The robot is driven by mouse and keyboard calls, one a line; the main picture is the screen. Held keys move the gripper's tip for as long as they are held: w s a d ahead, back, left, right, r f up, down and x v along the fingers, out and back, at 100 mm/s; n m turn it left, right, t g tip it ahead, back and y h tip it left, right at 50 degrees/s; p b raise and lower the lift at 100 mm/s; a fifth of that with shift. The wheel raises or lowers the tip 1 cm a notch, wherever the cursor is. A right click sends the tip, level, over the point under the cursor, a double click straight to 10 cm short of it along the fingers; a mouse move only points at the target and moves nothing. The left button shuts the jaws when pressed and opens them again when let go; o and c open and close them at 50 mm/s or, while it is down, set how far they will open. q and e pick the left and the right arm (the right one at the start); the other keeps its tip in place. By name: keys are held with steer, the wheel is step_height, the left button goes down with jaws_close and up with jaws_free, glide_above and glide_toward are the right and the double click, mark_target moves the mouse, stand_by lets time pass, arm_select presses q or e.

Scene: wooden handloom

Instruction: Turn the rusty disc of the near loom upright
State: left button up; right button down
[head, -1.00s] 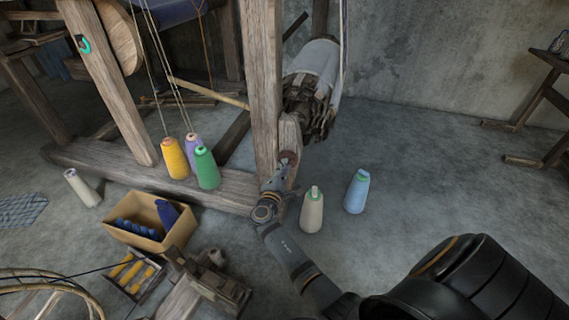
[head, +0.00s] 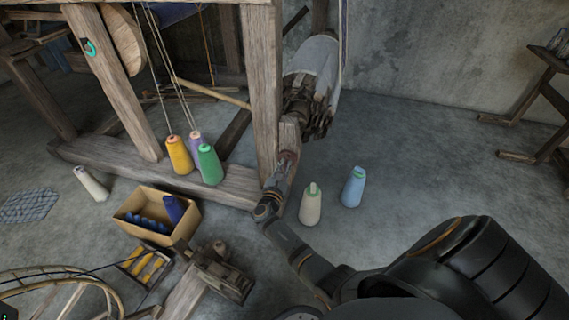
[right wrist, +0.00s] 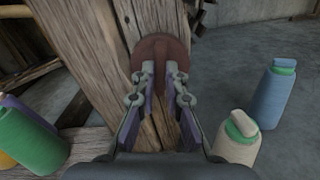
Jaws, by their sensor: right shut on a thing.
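The rusty disc (right wrist: 160,47) is a round reddish-brown plate on the wooden post (right wrist: 85,55) of the near loom, in the right wrist view. It also shows small in the head view (head: 289,156), partly covered by my gripper. My right gripper (head: 285,168) reaches it from below in the head view. In the right wrist view its two fingers (right wrist: 163,75) are shut on a part at the disc's middle. The disc's lower part is hidden between and behind the fingers. I cannot tell how far the disc is turned. My left gripper does not show.
A cream cone (head: 311,206) and a blue cone (head: 353,187) stand on the floor right of my right gripper. Yellow (head: 179,155), purple and green (head: 209,165) cones stand at the loom's base beam. A cardboard box (head: 133,204) sits to the left.

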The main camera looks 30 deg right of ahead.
steer(key=shift+n+p, duration=0.45)
steer(key=shift+n, duration=0.65)
steer(key=c, duration=1.4)
jaws_free()
steer(key=v, duration=0.7)
steer(key=shift+s+a, duration=0.15)
steer(key=shift+a, duration=0.1)
